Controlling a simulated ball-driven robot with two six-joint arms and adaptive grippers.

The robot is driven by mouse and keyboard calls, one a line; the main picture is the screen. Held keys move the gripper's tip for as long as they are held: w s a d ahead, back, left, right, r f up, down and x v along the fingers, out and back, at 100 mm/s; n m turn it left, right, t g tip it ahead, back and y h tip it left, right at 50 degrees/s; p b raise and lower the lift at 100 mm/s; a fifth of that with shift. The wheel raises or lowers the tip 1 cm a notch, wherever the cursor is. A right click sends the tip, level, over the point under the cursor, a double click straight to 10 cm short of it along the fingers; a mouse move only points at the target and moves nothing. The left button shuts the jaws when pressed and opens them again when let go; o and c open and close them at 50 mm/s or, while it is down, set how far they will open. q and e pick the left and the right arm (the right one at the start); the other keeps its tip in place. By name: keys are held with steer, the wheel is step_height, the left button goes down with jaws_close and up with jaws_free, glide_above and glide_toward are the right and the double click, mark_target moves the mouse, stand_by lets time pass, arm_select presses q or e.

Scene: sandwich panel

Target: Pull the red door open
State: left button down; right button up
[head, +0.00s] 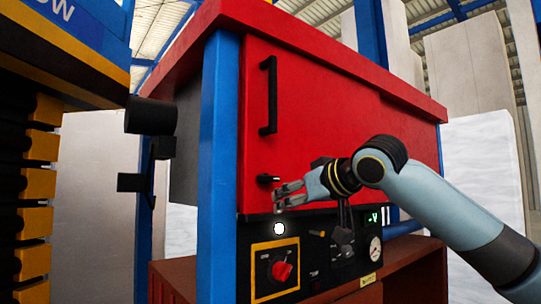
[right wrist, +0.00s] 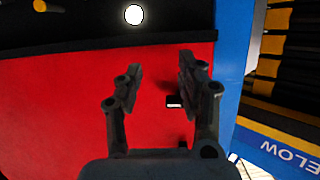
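The red door (head: 330,120) is the front face of a red cabinet and looks shut. A black vertical bar handle (head: 268,95) is on its upper left. A small dark latch-like knob (head: 268,179) sticks out at its lower left. My right gripper (head: 277,195) is just below and beside this knob, with its fingers pointing left. In the right wrist view the gripper (right wrist: 160,75) is open, with the red door (right wrist: 60,100) behind it and a small dark piece (right wrist: 174,103) showing between the fingers. I cannot tell whether they touch. My left gripper is out of view.
A blue post (head: 217,160) stands along the door's left side. Below the door is a black control panel with a red rotary switch (head: 281,271), a round white light (head: 278,229) and a gauge (head: 375,249). A yellow-and-black machine (head: 40,190) stands at the left.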

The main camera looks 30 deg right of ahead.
steer(key=s+a+r+n+t, duration=0.15)
steer(key=s+r, duration=0.25)
steer(key=r, duration=1.2)
steer(key=t+y+p, duration=0.1)
steer(key=t+p, duration=0.1)
glide_toward(275, 92)
steer(key=shift+m, duration=0.25)
steer(key=w+p, duration=0.1)
steer(key=w, duration=0.2)
steer(key=w+p, duration=0.2)
steer(key=w, duration=0.1)
steer(key=w+p, duration=0.2)
steer(key=w, duration=0.2)
steer(key=shift+a+r, duration=0.2)
steer(key=shift+a, duration=0.15)
steer(key=shift+w+f, duration=0.1)
steer(key=shift+w, duration=0.35)
jaws_close()
